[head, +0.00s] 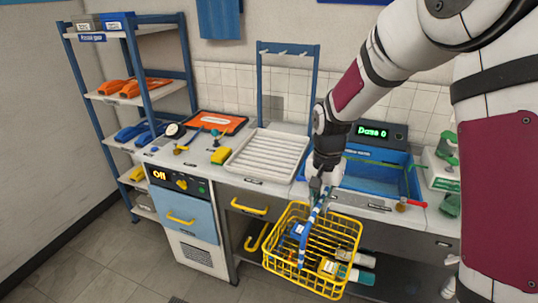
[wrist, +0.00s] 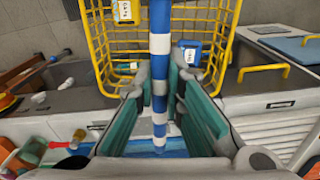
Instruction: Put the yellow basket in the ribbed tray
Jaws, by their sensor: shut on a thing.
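The yellow wire basket (head: 312,243) hangs in front of the counter, below the worktop's front edge. It also fills the top of the wrist view (wrist: 218,38). My gripper (head: 318,188) is shut on the basket's blue-and-white striped handle, which runs between the fingers in the wrist view (wrist: 160,92). A small blue item (head: 299,230) and a yellow-and-white item (head: 329,267) show inside the basket. The white ribbed tray (head: 265,155) lies empty on the counter, to the left of and behind my gripper. Part of it shows at lower right in the wrist view (wrist: 288,130).
A blue sink-like basin (head: 375,178) lies behind my gripper, with a red-handled tap (head: 412,203) at its right. A blue hook rack (head: 288,50) stands behind the tray. A yellow object (head: 221,156) sits left of the tray. Yellow drawer handles (head: 249,207) protrude from the counter front.

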